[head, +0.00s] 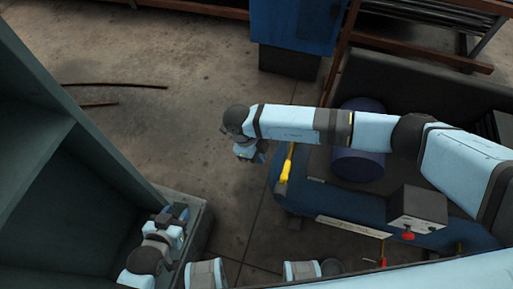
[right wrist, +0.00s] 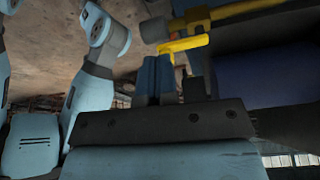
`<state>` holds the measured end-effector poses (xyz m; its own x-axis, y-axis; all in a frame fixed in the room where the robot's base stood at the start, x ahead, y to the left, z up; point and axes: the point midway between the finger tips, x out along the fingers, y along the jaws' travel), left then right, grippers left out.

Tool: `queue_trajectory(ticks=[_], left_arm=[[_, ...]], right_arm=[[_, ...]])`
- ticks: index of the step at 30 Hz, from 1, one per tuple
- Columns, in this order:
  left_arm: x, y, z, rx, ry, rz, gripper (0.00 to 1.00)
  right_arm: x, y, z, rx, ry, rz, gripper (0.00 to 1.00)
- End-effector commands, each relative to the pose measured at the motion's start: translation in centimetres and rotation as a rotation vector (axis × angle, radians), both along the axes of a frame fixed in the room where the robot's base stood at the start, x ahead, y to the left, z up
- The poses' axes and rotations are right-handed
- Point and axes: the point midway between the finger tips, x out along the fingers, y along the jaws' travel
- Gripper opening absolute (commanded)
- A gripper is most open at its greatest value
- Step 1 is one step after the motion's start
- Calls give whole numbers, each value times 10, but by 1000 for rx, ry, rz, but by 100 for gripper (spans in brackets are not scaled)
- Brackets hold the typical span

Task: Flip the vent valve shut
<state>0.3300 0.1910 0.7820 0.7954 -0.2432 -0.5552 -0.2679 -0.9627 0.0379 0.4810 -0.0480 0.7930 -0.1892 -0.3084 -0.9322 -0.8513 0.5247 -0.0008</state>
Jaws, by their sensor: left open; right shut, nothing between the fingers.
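A yellow lever (head: 286,165), which looks like the vent valve's handle, stands at the left end of the blue machine frame. In the right wrist view the yellow handle (right wrist: 184,44) lies just past the fingertips, on a yellow and grey pipe-like part (right wrist: 225,14). My right gripper (head: 260,157) is shut and empty, just left of the lever in the head view. Its blue fingers (right wrist: 155,78) are together in the right wrist view; whether they touch the handle I cannot tell. My left gripper (head: 181,211) is open and empty at lower left, far from the lever.
A dark blue drum (head: 358,163) sits on the frame, partly under my right arm. A grey control box (head: 417,208) with a red knob (head: 408,236) stands to its right. A large grey-green cabinet (head: 75,185) fills the left. Concrete floor (head: 190,110) between is mostly clear.

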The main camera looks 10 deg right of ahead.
Motion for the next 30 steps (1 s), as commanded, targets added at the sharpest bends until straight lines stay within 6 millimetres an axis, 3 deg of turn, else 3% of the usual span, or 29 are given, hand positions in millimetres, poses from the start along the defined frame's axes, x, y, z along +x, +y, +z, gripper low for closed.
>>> queue_trajectory(ticks=[6, 15, 30], left_arm=[[0, 1, 3, 2, -6, -1, 43], [0, 2, 11, 13, -11, -5, 43], [-2, 2, 8, 15, -8, -7, 43]], right_arm=[[-10, -14, -43, -1, 3, -1, 0], [-28, -45, -40, 1, 1, 1, 0], [-28, -48, -41, 1, 0, 4, 0]])
